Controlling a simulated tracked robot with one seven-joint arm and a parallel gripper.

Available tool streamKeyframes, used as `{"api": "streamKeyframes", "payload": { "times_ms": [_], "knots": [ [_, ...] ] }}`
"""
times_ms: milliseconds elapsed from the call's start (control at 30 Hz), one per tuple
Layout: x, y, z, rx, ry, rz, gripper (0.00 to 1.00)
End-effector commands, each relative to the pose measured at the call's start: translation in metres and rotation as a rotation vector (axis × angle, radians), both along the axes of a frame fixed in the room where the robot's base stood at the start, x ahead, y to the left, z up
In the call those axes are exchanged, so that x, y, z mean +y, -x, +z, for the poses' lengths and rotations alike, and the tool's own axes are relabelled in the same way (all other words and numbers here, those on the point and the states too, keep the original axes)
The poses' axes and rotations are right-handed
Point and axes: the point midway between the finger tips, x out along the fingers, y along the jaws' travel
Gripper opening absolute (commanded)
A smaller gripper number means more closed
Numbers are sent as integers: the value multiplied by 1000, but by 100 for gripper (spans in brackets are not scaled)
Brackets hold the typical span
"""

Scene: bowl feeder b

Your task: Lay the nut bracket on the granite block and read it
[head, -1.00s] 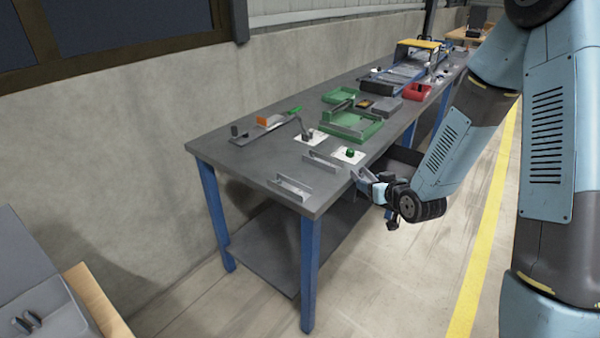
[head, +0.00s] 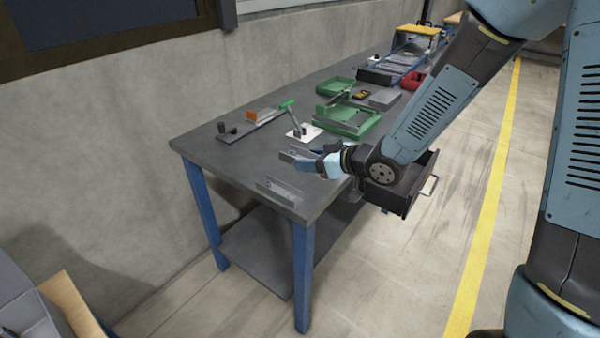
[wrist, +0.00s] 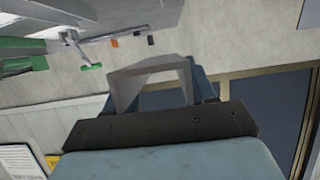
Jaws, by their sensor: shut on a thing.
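My gripper (head: 322,160) is shut on a grey bent-metal bracket, seen as a pale U-shaped piece (wrist: 150,75) between the fingers in the wrist view. In the head view the gripper is over the near end of the bench, and a grey bracket shape (head: 292,156) shows just left of its fingertips. Whether this is the held piece or one lying behind it, I cannot tell. Another grey bracket (head: 280,190) lies on the bench near the front corner. A flat grey block (head: 385,98) lies beyond the green tray; I cannot tell whether it is granite.
The bench (head: 225,165) holds a green tray (head: 372,128), a white plate with a grey post (head: 302,133) and a strip with an orange block (head: 255,115). An open dark drawer (head: 410,200) juts from the bench's right side. The near left bench top is clear.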

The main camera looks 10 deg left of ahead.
Motion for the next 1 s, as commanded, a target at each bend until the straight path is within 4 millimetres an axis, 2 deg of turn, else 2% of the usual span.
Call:
{"api": "streamKeyframes", "payload": {
  "times_ms": [233, 500, 700, 867, 1000],
  "knots": [
    [26, -38, -21, 1, -1, 4, 21],
    [40, -62, -56, 1, -1, 4, 21],
    [47, -74, -71, 0, 0, 2, 21],
    [48, -77, -76, 0, 0, 3, 21],
    [51, -80, -88, 2, 0, 4, 21]
  ]
}}
